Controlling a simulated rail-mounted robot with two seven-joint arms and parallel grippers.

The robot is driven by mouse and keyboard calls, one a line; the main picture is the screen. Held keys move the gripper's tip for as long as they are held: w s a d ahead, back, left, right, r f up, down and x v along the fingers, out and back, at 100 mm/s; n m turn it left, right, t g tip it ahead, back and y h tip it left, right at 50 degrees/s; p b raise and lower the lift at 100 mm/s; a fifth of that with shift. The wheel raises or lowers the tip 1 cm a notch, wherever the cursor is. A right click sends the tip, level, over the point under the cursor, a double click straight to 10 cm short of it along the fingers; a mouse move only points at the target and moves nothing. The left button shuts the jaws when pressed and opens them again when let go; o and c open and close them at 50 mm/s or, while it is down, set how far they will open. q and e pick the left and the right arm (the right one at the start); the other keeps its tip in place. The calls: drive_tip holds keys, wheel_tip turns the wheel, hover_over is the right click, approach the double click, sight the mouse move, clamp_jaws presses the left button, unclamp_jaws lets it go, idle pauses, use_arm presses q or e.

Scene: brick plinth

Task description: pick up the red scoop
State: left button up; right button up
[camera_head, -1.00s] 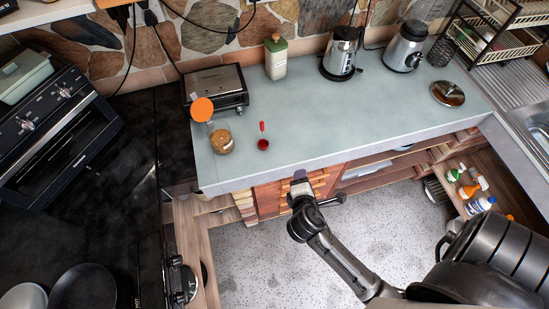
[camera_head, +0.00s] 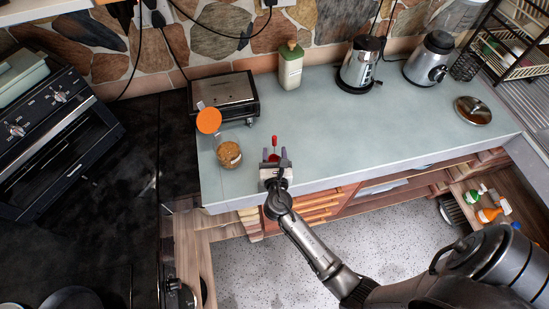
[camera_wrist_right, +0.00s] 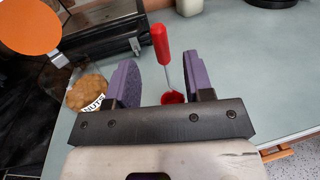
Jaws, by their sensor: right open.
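My right gripper (camera_head: 274,155) is open, with one purple finger on each side of the scoop. In the wrist view the right gripper (camera_wrist_right: 160,85) shows a gap around the scoop, and neither finger visibly touches it. The bowl is partly hidden by the gripper body. My left gripper is not in view.
The counter to the right is clear up to a metal lid (camera_head: 472,110).

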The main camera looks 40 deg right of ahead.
sight(274, 143)
drive_tip(key=shift+b+x, duration=0.5)
drive_tip(key=shift+x, duration=2.9)
drive_tip(key=shift+s, duration=0.1)
clamp_jaws()
